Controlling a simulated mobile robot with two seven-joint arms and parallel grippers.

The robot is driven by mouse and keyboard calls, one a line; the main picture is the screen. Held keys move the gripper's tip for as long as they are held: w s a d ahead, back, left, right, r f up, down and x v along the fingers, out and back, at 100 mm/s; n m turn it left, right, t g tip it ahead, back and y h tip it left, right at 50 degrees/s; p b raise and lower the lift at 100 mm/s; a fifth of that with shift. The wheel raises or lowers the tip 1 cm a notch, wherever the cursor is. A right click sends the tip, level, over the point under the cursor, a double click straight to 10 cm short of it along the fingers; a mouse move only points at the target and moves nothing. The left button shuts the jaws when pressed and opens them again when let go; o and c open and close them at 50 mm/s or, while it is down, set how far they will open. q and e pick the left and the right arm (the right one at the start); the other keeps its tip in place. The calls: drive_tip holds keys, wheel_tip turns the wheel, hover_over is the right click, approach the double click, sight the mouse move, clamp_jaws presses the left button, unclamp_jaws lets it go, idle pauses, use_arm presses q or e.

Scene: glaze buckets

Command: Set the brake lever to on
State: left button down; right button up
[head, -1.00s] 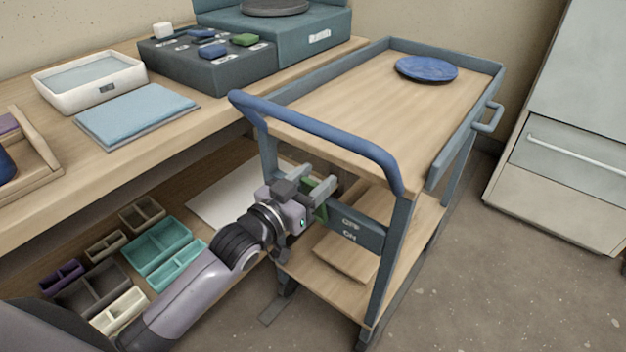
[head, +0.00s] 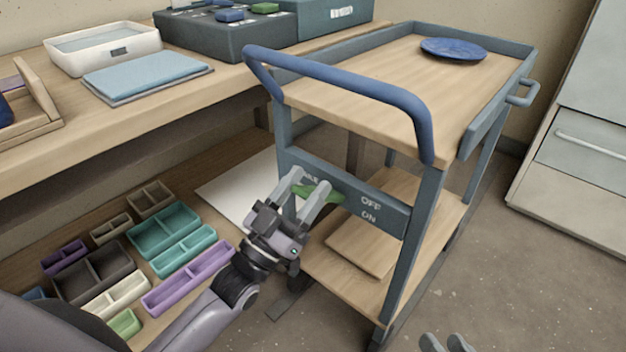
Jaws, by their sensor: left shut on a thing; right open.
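The green brake lever (head: 331,196) is on the dark blue-grey panel (head: 394,217) at the near end of the cart.
The cart (head: 463,90) has a blue handle bar (head: 345,83) above the panel and a blue disc (head: 453,49) on top. A workbench (head: 190,110) stands to the left, with several coloured trays below it. Floor to the right is clear.

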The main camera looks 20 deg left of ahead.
use_arm(q)
drive_tip(key=shift+s+a+f, duration=0.1)
drive_tip(key=shift+s+f, duration=0.25)
drive_tip(key=shift+f, duration=0.5)
drive_tip(key=shift+s+a+f, duration=0.15)
drive_tip(key=shift+s+f, duration=0.15)
drive_tip(key=shift+f, duration=0.6)
drive_tip(key=shift+s+a+f, duration=0.1)
drive_tip(key=shift+s+f, duration=0.25)
drive_tip(key=shift+f, duration=0.5)
use_arm(e)
drive_tip(key=shift+d, duration=0.1)
use_arm(q)
drive_tip(key=shift+f, duration=0.1)
drive_tip(key=c, duration=0.5)
unclamp_jaws()
drive_tip(key=shift+r, duration=0.2)
drive_tip(key=p+v, duration=0.1)
drive_tip(key=v, duration=0.6)
drive_tip(key=shift+s+a, duration=0.1)
drive_tip(key=shift+s, duration=0.05)
use_arm(e)
drive_tip(key=shift+s+d+f+h, duration=0.15)
drive_tip(key=shift+d+h, duration=0.15)
drive_tip(key=shift+d, duration=0.15)
